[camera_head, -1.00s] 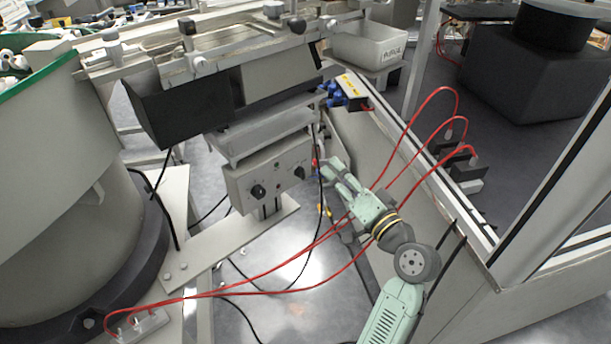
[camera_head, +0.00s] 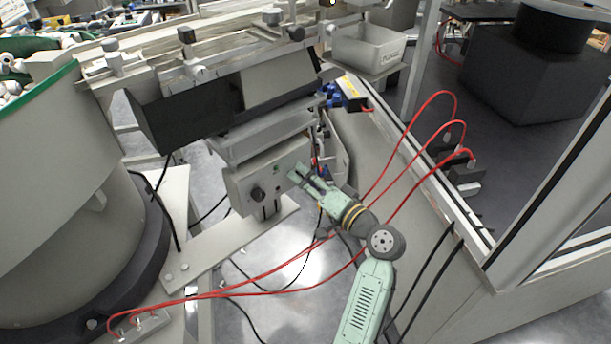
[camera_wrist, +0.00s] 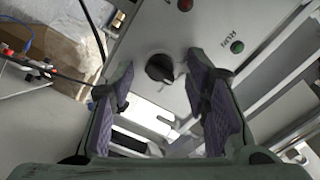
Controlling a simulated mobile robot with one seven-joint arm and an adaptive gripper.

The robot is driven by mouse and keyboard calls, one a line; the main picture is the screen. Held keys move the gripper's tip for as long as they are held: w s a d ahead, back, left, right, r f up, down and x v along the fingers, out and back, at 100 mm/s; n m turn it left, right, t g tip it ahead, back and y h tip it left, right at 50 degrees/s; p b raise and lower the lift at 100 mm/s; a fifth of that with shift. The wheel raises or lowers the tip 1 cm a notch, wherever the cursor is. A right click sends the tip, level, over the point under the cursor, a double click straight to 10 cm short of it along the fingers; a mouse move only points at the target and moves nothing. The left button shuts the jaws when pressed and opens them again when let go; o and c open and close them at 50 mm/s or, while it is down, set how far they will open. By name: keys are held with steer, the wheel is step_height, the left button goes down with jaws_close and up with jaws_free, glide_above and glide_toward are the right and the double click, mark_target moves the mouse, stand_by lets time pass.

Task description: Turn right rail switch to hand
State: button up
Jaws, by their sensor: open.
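The rail control box (camera_head: 240,186) is a grey panel under the rail with two black knobs. Its left knob (camera_head: 258,194) shows clear in the head view; the right one is hidden there behind my gripper. In the wrist view a round black switch knob (camera_wrist: 160,68) sits on the grey panel, between and beyond my fingers. My gripper (camera_head: 298,172) is open at the right part of the box front. In the wrist view my gripper (camera_wrist: 160,92) has one purple-padded finger on each side of the knob. I cannot tell whether either finger touches it.
A red button (camera_wrist: 185,5) and a green button (camera_wrist: 237,46) are on the panel near the knob. Red hoses (camera_head: 290,268) run beneath my arm. The large round feeder (camera_head: 60,200) stands at left, and the frame's wall (camera_head: 440,235) at right.

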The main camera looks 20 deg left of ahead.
steer(key=shift+w+a, duration=0.1)
steer(key=shift+a, duration=0.1)
steer(key=shift+c, duration=0.3)
jaws_close()
